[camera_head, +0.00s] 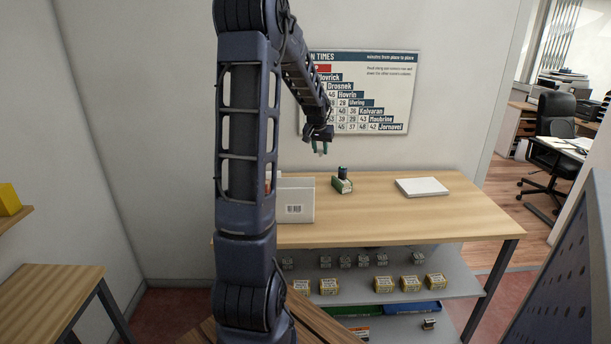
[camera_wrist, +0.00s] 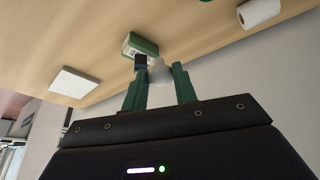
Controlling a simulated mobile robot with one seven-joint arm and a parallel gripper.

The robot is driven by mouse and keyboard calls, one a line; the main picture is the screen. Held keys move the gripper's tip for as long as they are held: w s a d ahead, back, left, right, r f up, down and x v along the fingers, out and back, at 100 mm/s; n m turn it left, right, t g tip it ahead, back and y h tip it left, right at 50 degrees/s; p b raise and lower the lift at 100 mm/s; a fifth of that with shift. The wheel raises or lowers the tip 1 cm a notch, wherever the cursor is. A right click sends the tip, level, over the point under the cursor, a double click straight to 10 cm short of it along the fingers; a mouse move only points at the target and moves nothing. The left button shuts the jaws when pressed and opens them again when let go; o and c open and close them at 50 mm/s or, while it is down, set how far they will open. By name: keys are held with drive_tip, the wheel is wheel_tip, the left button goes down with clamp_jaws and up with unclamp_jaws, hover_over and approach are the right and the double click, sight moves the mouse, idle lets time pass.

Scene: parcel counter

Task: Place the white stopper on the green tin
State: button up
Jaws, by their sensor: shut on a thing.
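The white stopper (camera_wrist: 157,70) is held between the green fingers of my gripper (camera_wrist: 160,84); the gripper also shows in the head view (camera_head: 320,147), up in the air above the table. Only a small pale bit of the stopper shows there. The green tin (camera_head: 342,186) rests on the table, lower and slightly right of my gripper in the head view. It also shows in the wrist view (camera_wrist: 138,44), beyond the fingertips and apart from the stopper. A small dark blue object (camera_head: 343,172) stands at the tin; I cannot tell whether on it or behind it.
A white box with a barcode (camera_head: 295,200) stands left of the tin, partly behind my arm. A flat white block (camera_head: 422,187) lies to the right. A white roll (camera_wrist: 258,12) shows in the wrist view. The table's right part (camera_head: 450,220) is clear.

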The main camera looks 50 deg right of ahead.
drive_tip(key=w+a+r, duration=0.6)
drive_tip(key=w+r, duration=0.1)
drive_tip(key=w, duration=0.2)
drive_tip(key=f, duration=2)
drive_tip(key=shift+a+f, duration=0.1)
drive_tip(key=shift+a, duration=0.15)
drive_tip(key=shift+f, duration=0.1)
drive_tip(key=o, duration=0.9)
drive_tip(key=shift+o, duration=0.2)
